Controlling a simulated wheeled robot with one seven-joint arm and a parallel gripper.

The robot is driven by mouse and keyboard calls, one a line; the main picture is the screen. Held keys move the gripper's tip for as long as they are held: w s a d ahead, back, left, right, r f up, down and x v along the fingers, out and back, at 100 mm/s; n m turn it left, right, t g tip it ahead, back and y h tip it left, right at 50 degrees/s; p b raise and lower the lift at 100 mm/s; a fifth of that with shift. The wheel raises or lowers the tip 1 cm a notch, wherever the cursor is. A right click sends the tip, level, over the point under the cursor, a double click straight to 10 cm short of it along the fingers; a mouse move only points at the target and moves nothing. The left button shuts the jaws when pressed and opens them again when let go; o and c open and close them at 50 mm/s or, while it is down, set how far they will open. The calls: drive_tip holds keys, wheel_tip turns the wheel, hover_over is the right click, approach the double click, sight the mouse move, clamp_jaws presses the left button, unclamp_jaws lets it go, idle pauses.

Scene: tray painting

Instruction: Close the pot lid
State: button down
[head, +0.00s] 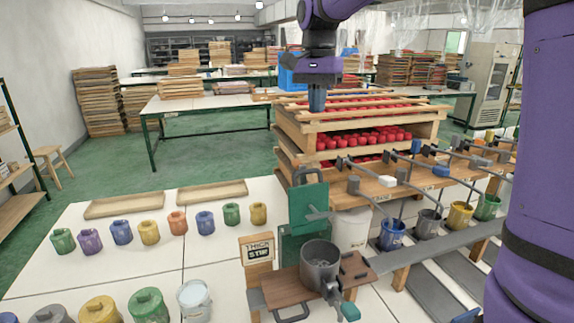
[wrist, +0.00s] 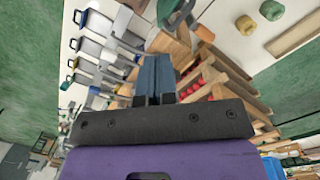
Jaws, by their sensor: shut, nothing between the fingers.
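A grey open pot (head: 320,268) stands on a brown wooden board at the front centre, with its inside showing. An upright green panel (head: 307,205) with a dark handle stands behind it; I cannot tell whether this is the pot's lid. My gripper (head: 317,106) points down above the stacked wooden trays, behind and well above the pot. Its blue fingers also show in the wrist view (wrist: 154,75), shut together with nothing between them. A green and grey shape at the top of the wrist view is cut off and unclear.
Wooden trays of red pieces (head: 365,138) stand stacked below my gripper. A row of paint pots (head: 425,226) with levers lies to the right. Several lidded coloured pots and an open white pot (head: 193,298) stand on the white table (head: 120,275), which has bare room between them.

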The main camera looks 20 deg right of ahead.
drive_tip(key=w+a+f+m+g+h, duration=0.1)
drive_tip(key=w+a+f+m, duration=0.1)
drive_tip(key=w+a+f, duration=0.3)
drive_tip(key=w+a+f+m+g+h, duration=0.1)
drive_tip(key=w+a+f+m+g, duration=0.15)
drive_tip(key=w, duration=0.45)
drive_tip(key=s+r+x, duration=0.1)
drive_tip(key=s+x, duration=0.1)
drive_tip(key=x, duration=0.9)
drive_tip(key=shift+s+d+t, duration=0.2)
drive_tip(key=shift+d+t, duration=0.2)
drive_tip(key=shift+t, duration=0.05)
drive_tip(key=shift+f, duration=0.1)
